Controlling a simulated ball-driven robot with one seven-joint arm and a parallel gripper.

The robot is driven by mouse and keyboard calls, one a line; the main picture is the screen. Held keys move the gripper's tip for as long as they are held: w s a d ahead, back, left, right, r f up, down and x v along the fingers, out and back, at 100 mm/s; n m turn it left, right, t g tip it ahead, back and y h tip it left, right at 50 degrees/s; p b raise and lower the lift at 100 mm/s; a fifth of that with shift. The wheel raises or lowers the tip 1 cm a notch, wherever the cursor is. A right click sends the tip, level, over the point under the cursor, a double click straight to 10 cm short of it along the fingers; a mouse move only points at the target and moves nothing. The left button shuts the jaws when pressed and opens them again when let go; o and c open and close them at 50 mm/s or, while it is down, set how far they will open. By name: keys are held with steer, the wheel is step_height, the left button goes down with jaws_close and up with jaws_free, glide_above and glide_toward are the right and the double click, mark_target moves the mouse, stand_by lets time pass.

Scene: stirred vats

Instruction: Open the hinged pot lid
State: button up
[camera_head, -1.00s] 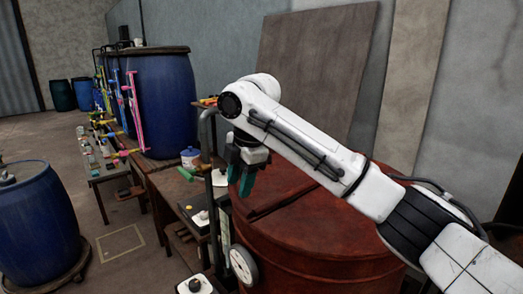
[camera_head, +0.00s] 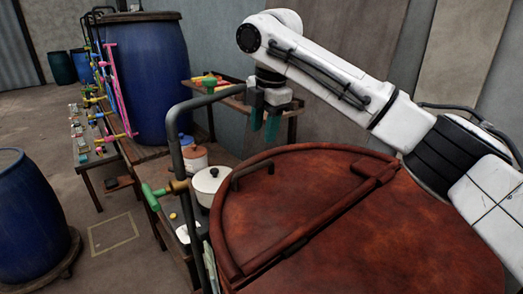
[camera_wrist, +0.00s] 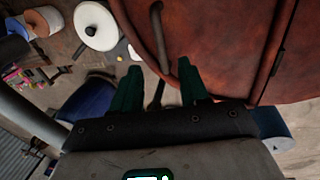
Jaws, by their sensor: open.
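The pot is a large rust-red vat with a round top. Its hinged-looking lid section (camera_head: 300,190) lies flat and closed on the left part of the top, bounded by a raised seam. A dark bar handle (camera_head: 250,168) stands on the lid near its left rim; it also shows in the wrist view (camera_wrist: 158,35). My gripper (camera_head: 265,122) points down with green fingers apart and empty, above the far left rim of the lid. In the wrist view my gripper (camera_wrist: 160,72) has the handle just ahead of and between its fingertips; I cannot tell the height gap.
A white lidded pot (camera_head: 207,185) stands beside the vat. Blue barrels (camera_head: 150,70) stand on the left. Floor at the left is partly clear.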

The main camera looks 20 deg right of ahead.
mark_target(259, 165)
steer(key=f, duration=0.3)
steer(key=w+f, duration=0.1)
steer(key=f, duration=0.3)
steer(key=w+f+p, duration=0.1)
steer(key=f, duration=0.2)
steer(key=shift+a+f, duration=0.2)
steer(key=shift+a, duration=0.1)
jaws_close()
